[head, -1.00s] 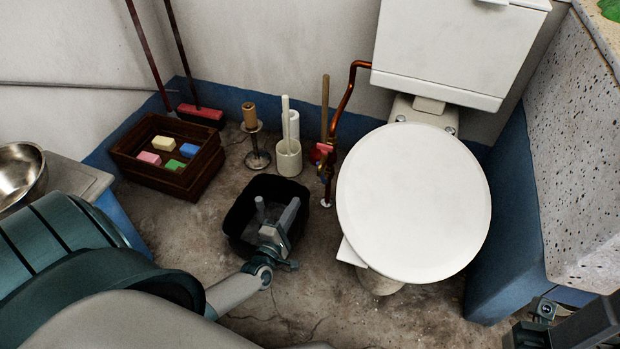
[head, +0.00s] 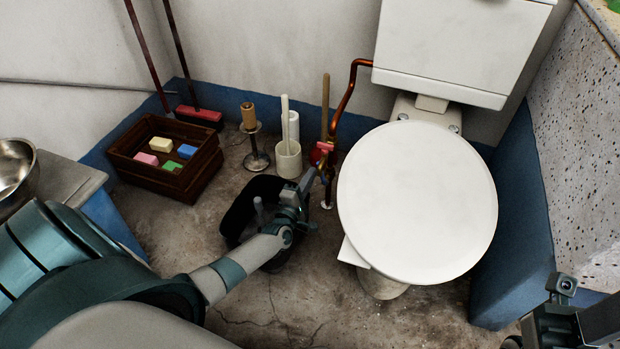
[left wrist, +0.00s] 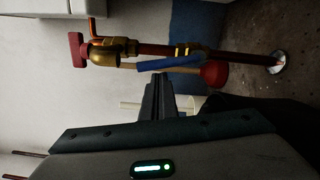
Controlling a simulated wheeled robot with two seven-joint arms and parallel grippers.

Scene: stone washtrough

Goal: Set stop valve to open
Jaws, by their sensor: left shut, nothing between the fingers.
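A copper pipe with brass fittings stands left of the toilet. In the left wrist view it lies sideways, with a brass valve body (left wrist: 105,52), a red handle (left wrist: 75,48) at its left end and a blue lever (left wrist: 155,64) lying nearly along the pipe. The red handle also shows in the head view (head: 322,149). My left gripper (head: 313,177) is shut and empty, its tips close to the pipe. In the left wrist view its fingers (left wrist: 158,82) point at the blue lever; contact cannot be told. My right gripper (head: 552,322) is partly in view at the lower right.
A toilet (head: 417,205) stands right of the pipe. A black bin (head: 238,216) is under my left forearm. A white brush holder (head: 288,160), a paper stand (head: 256,158) and a wooden crate (head: 190,187) stand behind. A plunger's red cup (left wrist: 214,75) is close behind the pipe.

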